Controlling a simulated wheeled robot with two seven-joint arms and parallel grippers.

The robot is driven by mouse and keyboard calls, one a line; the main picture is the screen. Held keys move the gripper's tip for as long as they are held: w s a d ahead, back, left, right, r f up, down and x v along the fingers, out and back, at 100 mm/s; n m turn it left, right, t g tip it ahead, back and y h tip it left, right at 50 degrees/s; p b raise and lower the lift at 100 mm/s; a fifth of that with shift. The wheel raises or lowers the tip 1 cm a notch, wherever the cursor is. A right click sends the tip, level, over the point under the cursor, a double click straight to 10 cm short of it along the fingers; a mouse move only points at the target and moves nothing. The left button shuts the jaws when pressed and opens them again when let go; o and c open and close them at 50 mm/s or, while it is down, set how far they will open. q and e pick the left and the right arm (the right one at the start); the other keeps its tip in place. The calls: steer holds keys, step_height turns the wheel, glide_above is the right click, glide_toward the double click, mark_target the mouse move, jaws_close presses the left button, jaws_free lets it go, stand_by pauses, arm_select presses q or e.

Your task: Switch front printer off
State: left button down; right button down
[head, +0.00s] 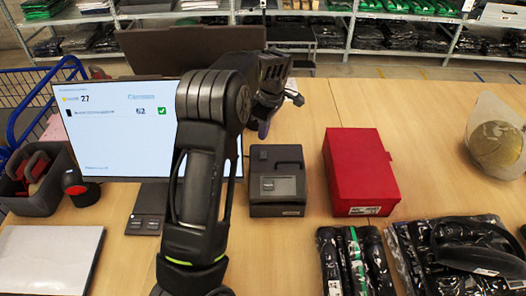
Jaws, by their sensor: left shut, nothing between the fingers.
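The front printer (278,208) is a small dark box on the wooden table, with a grey panel on its top front. It stands between the monitor and a red box. My left arm rises in front of the monitor and bends over toward the back of the printer. My left gripper (264,126) is behind and above the printer, shut and empty; its fingertips are small and partly hidden by my arm. I cannot tell whether they touch the printer. No switch can be made out. My right gripper is out of view.
The monitor (110,135) stands left, partly covered by my arm. The red box (362,170) is close on the printer's right. Bagged garments (347,262) lie front right, a globe-like object (495,148) far right. A dark bin (40,200) sits far left. Table behind the red box is clear.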

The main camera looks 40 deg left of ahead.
arm_select(q)
steer(key=shift+r, duration=0.9)
steer(key=shift+f, duration=0.1)
